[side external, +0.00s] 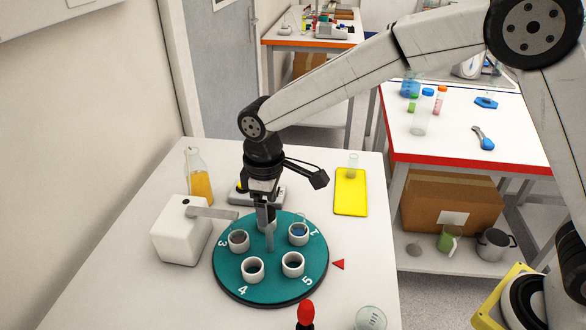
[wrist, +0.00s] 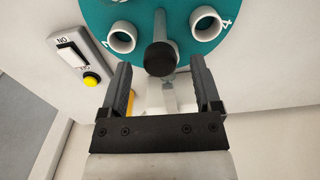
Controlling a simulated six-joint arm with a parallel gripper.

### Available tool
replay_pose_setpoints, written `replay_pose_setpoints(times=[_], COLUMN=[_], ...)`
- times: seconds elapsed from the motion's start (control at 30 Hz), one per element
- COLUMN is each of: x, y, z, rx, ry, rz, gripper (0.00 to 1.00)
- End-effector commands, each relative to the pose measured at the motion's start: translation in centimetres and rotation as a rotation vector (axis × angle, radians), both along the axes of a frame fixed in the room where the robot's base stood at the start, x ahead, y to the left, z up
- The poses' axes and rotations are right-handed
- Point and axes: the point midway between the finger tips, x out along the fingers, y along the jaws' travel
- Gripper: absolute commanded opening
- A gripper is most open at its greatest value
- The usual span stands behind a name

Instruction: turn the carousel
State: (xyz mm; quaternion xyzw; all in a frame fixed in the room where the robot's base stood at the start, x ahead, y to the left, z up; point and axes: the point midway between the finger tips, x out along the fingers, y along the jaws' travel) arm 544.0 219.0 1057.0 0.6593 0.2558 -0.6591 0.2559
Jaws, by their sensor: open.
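The carousel (side external: 228,272) is a teal round plate with several white cups near its rim and white numbers; 1, 3, 4 and 5 are readable. A grey post (side external: 270,240) rises near its middle, and its dark round end (wrist: 160,58) shows in the wrist view. My gripper (side external: 264,212) points down over the carousel's back part. In the wrist view my gripper (wrist: 161,64) is open, with the post's end between its fingertips and a gap on each side. A red triangle (side external: 338,264) lies right of the carousel. The far cups are partly hidden by my gripper.
A white box (side external: 180,235) with a grey arm reaching over the carousel stands left. A flask of orange juice (side external: 200,185) is behind it. A switch box (wrist: 74,52) with a yellow button stands behind the carousel. A yellow mat (side external: 350,205) with a glass is back right.

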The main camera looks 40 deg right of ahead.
Motion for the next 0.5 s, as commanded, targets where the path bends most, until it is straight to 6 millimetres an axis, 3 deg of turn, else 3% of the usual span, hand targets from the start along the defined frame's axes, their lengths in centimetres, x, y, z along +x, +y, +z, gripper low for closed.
replay_pose_setpoints(times=[0.43,0.47,0.5], x=[-0.03,-0.03,-0.03], y=[-0.01,-0.01,-0.01], z=[-1.15,-1.15,-1.14], rx=[0.0,0.0,0.0], ry=[0.0,0.0,0.0], rz=[0.0,0.0,0.0], gripper=[0.81,0.78,0.65])
